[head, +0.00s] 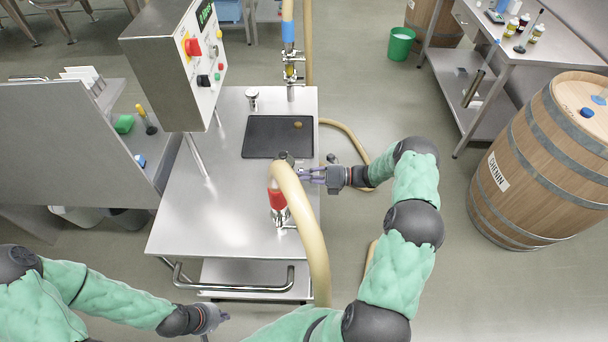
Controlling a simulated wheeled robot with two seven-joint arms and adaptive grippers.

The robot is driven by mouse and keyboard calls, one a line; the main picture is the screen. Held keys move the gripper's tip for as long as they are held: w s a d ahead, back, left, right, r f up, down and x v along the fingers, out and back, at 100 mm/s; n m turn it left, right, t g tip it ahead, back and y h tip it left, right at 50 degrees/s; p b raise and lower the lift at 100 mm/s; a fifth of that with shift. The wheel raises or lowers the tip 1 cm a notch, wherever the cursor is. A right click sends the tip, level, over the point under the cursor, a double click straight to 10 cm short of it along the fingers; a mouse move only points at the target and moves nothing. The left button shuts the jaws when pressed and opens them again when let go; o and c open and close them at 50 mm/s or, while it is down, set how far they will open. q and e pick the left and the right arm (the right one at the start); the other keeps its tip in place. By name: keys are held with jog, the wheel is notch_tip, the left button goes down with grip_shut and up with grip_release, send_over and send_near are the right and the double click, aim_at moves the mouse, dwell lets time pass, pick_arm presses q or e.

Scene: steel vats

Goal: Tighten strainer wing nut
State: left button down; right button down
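A red-bodied fitting with metal ends (277,198), which looks like the strainer, stands upright on the steel cart beside the thick beige hose (309,230). A small dark part (287,158) sits at the hose's upper bend; I cannot tell whether it is the wing nut. My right gripper (308,175) reaches in from the right, its fingers close to the hose bend. Whether it touches anything, or is open or shut, is unclear. My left gripper (217,325) is low in the view, in front of the cart, with its fingers apart and empty.
A black tray (265,137) holding a small brass-coloured piece (298,125) lies on the cart (225,225). A control box (175,60) stands above the cart's left side. A barrel (540,165) stands at right. The cart's front left is clear.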

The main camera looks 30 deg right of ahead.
jog(key=shift+m+p, duration=0.65)
jog(key=shift+m, duration=3.05)
jog(key=c, duration=1.3)
grip_release()
jog(key=shift+d+r, duration=0.1)
jog(key=v, duration=1.2)
